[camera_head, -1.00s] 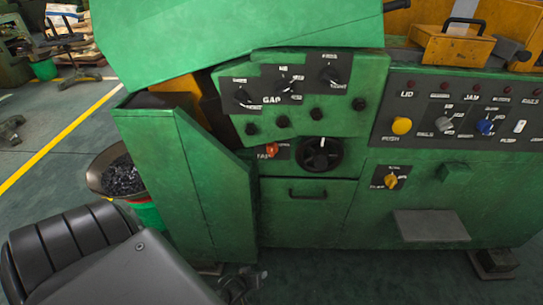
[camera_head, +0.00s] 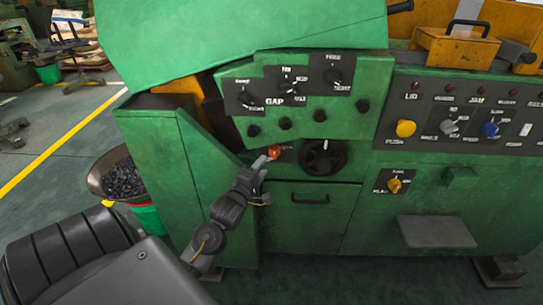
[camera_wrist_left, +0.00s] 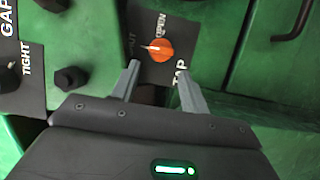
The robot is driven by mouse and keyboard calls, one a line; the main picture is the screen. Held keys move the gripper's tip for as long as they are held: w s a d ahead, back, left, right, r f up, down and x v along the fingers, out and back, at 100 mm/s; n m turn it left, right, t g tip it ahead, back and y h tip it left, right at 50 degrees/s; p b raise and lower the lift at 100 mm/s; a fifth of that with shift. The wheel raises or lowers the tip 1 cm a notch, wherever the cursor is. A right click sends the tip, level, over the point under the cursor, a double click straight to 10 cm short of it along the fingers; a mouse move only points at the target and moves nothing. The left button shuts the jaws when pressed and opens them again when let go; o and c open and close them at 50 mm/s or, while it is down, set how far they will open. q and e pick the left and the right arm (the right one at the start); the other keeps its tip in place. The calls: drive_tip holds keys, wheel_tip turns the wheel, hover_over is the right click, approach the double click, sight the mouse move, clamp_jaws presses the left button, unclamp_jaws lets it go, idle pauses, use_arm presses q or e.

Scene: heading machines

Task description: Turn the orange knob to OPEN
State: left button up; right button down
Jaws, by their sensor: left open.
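The small orange knob (camera_head: 274,152) sits on a dark panel on the green machine, left of the black handwheel. In the left wrist view the orange knob (camera_wrist_left: 161,50) shows whole, with OPEN above it and SHUT to its left. Its white pointer line points left, toward SHUT. The word TAP is partly hidden by a finger. My left gripper (camera_head: 265,162) is at the knob in the head view. In the wrist view the left gripper (camera_wrist_left: 158,73) is open, fingertips just below the knob on either side, nothing between them. Contact cannot be told.
The black handwheel (camera_head: 323,157) is close on the right, and black knobs (camera_head: 284,123) are above. A drawer handle (camera_head: 310,199) is below. A yellow-orange knob (camera_head: 394,185) is farther right. A bowl of dark pieces (camera_head: 122,180) stands at left.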

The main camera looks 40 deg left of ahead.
sight(273, 154)
use_arm(q)
drive_tip(key=x, duration=0.8)
drive_tip(key=shift+s, duration=0.1)
